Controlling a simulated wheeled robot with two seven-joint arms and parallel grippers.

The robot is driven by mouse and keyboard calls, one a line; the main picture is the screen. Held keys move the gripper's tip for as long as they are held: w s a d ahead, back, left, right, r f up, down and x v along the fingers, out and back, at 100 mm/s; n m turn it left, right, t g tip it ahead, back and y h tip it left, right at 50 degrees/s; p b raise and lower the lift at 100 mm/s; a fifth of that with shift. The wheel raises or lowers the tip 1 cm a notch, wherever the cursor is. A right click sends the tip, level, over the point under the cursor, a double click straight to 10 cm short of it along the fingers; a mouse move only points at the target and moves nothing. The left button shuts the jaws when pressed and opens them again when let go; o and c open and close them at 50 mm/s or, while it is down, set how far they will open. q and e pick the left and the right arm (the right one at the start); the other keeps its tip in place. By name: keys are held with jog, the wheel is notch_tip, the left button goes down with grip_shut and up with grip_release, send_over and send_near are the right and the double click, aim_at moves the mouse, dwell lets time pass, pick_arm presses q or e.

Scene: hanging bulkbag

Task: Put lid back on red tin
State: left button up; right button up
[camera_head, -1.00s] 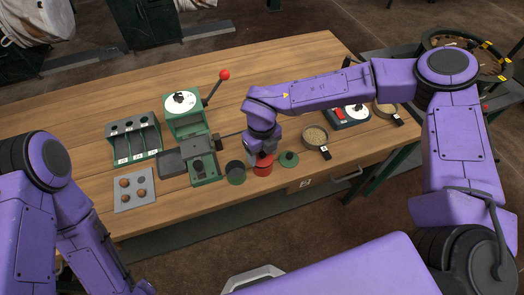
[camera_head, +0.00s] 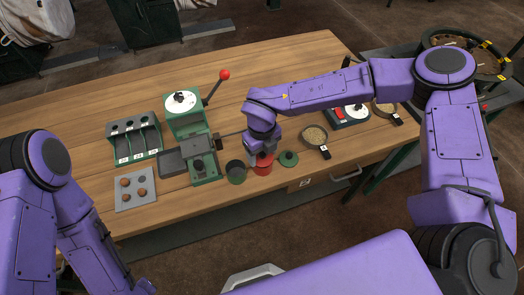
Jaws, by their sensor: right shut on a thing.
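The red tin (camera_head: 263,170) stands near the front edge of the wooden table. My right gripper (camera_head: 262,156) points down right above it and is shut on the red lid, which is mostly hidden by the fingers. The lid is at the top of the tin; I cannot tell whether it is fully seated or slightly raised. My left arm comes in at the lower left, and its gripper is out of the frame.
A dark green open tin (camera_head: 236,173) stands close left of the red tin. A green lid (camera_head: 289,158) lies close right. A sieve-like pan (camera_head: 315,136) is farther right. A green press (camera_head: 190,115) with a red-knobbed lever stands behind left.

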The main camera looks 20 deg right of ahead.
dwell(0.3)
jog(key=o, duration=1.1)
jog(key=shift+o, duration=0.4)
jog(key=shift+r, duration=0.1)
notch_tip(320, 180, up, 7)
jog(key=p, duration=0.6)
jog(key=shift+p, duration=0.3)
grip_shut()
jog(key=shift+f, duration=0.35)
